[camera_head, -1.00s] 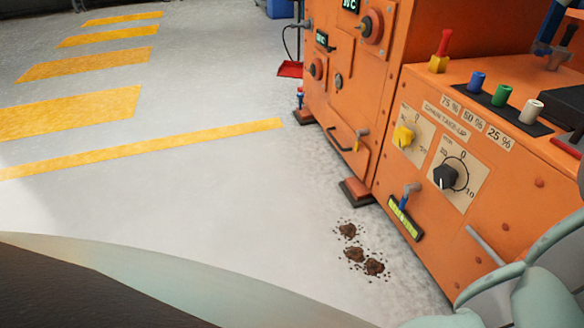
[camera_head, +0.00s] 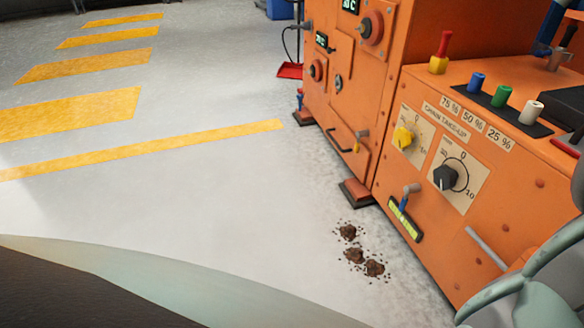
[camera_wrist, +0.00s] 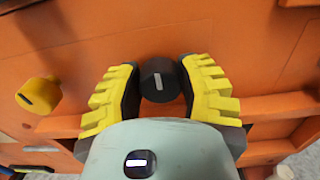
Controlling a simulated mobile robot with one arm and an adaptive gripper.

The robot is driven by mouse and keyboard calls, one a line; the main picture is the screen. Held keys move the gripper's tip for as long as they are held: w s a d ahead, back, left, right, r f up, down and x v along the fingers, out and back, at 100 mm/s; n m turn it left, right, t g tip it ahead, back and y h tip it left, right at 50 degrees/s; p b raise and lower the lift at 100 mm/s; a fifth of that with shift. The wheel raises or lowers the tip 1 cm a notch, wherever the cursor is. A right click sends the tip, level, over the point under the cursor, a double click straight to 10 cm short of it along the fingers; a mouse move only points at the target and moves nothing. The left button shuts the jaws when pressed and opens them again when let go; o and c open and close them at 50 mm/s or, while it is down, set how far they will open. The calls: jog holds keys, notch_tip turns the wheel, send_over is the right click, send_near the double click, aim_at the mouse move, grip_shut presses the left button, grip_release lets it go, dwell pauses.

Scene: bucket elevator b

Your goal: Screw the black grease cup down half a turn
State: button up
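A black round grease cup (camera_wrist: 160,80) with a short white mark on its face stands out from the orange panel in the wrist view. The mark runs nearly upright in the picture. My gripper (camera_wrist: 159,85) has its two yellow, dark-padded fingers on either side of the cup. The cup nearly fills the space between the fingertips. Whether both pads touch it cannot be told. The cup's foot is hidden behind its face. In the head view my gripper and this cup do not show; only part of my arm shows at the lower right.
Dark spills (camera_head: 355,255) lie on open floor.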

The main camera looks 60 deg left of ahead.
grip_shut()
